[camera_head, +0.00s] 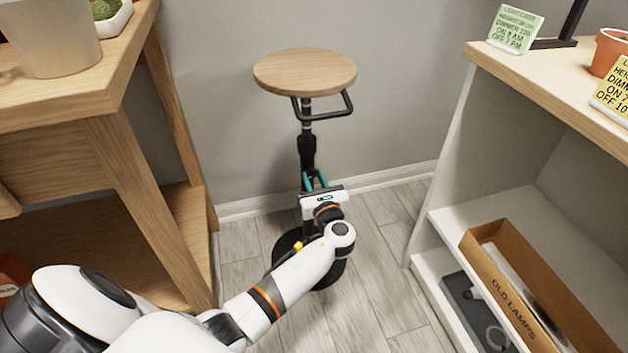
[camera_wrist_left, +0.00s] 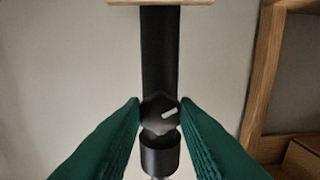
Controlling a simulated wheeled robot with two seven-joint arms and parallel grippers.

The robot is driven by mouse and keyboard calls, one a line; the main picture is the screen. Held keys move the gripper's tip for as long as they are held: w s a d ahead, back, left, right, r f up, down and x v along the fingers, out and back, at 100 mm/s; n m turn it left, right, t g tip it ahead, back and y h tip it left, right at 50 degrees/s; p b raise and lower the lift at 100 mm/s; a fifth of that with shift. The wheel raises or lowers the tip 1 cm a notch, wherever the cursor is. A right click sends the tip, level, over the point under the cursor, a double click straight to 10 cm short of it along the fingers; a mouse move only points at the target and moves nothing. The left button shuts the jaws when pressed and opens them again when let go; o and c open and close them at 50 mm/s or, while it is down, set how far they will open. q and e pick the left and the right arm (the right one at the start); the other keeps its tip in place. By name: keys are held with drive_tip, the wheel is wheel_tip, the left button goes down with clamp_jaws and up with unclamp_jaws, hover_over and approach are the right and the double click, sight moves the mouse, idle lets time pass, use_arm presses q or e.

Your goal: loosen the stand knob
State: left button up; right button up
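The plant stand has a round wooden top (camera_head: 305,72) on a black pole (camera_head: 307,150), with a dark round base (camera_head: 290,243) on the floor, partly behind my left arm. The stand knob (camera_wrist_left: 158,113) is black and faceted with a short white mark, and sits on the front of the pole in the left wrist view. My left gripper (camera_head: 315,180) is at the pole. Its two green fingers (camera_wrist_left: 159,108) are on either side of the knob, with no clear gap between them and it. The knob is too small to make out in the head view. My right gripper is not in view.
A wooden table (camera_head: 125,95) with a pale pot (camera_head: 60,40) stands at left. At right is a white shelf unit (camera_head: 480,110) with a wooden top, and a cardboard box (camera_head: 515,300) marked "OLD LAMPS" on a lower shelf. A grey wall (camera_head: 400,70) is close behind the stand.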

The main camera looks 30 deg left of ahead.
use_arm(q)
drive_tip(key=shift+c, duration=1)
